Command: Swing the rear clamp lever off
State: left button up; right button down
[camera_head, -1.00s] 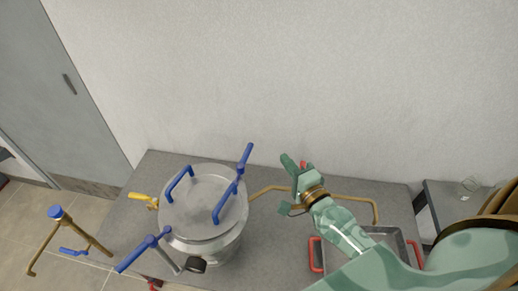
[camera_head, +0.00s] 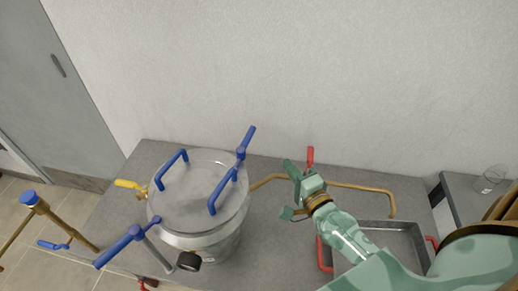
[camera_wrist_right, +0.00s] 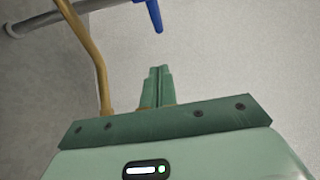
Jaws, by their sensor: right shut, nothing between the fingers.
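The rear clamp lever (camera_head: 246,142) is blue and stands at the back right of the steel vessel's lid (camera_head: 195,200), pointing up and away. The front clamp lever (camera_head: 120,246) is also blue and sticks out to the front left. My right gripper (camera_head: 290,167) is to the right of the vessel, apart from the rear lever, shut and empty. In the right wrist view the closed green fingers (camera_wrist_right: 160,72) show, with the blue lever end (camera_wrist_right: 154,15) beyond them at the top. My left gripper is not in view.
A brass pipe (camera_head: 365,188) runs behind my right gripper, near a red valve handle (camera_head: 310,156). A metal tray (camera_head: 378,224) with red handles sits to the right. A glass (camera_head: 490,178) stands at the far right. A yellow handle (camera_head: 130,184) sticks out left of the vessel.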

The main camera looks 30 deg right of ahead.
aim_at(245, 146)
jog(key=w+a, duration=0.2)
jog(key=w, duration=1)
jog(key=shift+w+a+f, duration=0.25)
jog(key=shift+w+a, duration=0.1)
jog(key=shift+a, duration=0.05)
